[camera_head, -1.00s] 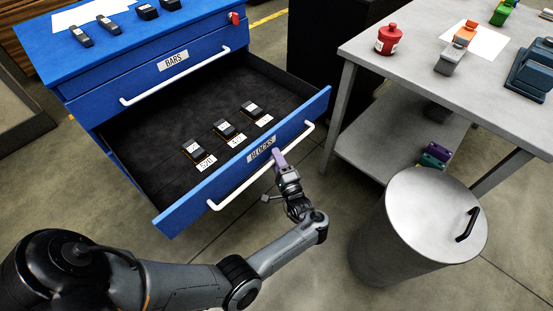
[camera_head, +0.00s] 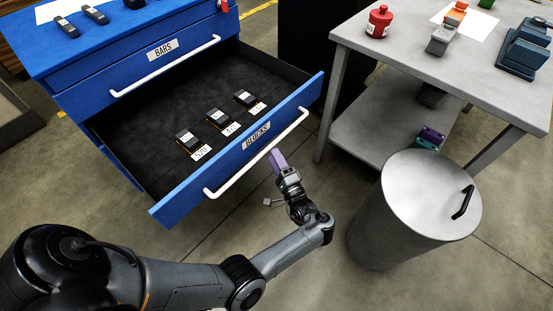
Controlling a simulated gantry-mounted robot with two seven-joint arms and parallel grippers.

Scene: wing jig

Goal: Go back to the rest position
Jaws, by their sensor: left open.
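My left gripper (camera_head: 277,160), with purple fingers, is open and empty. It is in front of the lower blue drawer, just below and apart from its white handle (camera_head: 255,155) in the picture. The drawer, labelled BLOCKS (camera_head: 256,135), stands pulled out. Several small dark blocks with white tops lie inside it, such as one block (camera_head: 187,141), beside white number labels. My right gripper is not in view.
The BARS drawer (camera_head: 130,73) above is shut. A grey bin (camera_head: 430,195) with a lid stands right of my left arm. A grey table (camera_head: 400,60) with a red container (camera_head: 379,21) is behind it. Open floor lies between cabinet and bin.

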